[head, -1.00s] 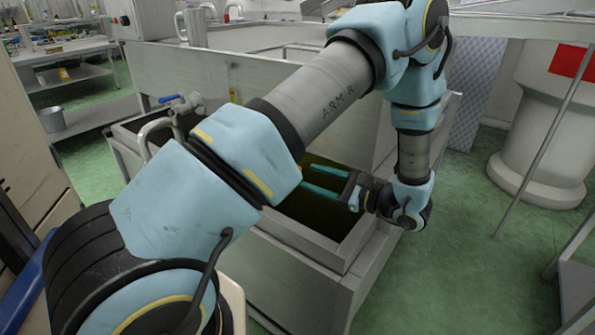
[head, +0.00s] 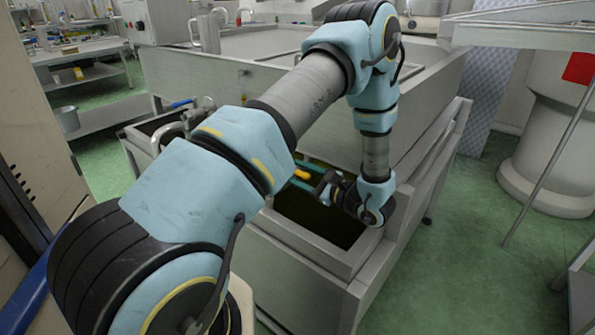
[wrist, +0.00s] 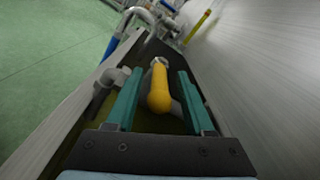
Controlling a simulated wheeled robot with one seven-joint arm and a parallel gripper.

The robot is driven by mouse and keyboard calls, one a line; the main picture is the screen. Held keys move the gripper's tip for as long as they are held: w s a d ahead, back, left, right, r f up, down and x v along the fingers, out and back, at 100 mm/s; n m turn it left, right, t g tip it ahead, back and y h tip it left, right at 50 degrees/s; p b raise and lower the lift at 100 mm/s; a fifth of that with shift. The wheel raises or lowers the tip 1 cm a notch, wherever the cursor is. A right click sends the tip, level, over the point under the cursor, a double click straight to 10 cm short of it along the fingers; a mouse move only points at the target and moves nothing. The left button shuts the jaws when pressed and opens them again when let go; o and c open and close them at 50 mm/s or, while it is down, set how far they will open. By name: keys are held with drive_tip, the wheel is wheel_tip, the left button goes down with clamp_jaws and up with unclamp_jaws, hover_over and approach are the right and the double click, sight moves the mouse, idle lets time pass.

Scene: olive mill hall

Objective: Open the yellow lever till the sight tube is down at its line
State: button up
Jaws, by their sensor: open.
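The yellow lever (wrist: 159,88) lies between the two teal fingers of my gripper (wrist: 158,98) in the wrist view, with gaps on both sides. The fingers are open and apart from it. In the head view the lever (head: 301,175) shows as a small yellow piece beside my gripper (head: 305,180), above the dark liquid in a steel tank (head: 338,265).
A blue-handled pipe (head: 183,103) stands at the tank's far left end; its curved pipe also shows in the wrist view (wrist: 137,14). A grey fitting (wrist: 108,82) sits left of my fingers. Tank walls flank my gripper.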

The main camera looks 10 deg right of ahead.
clamp_jaws()
idle(0.5)
idle(1.0)
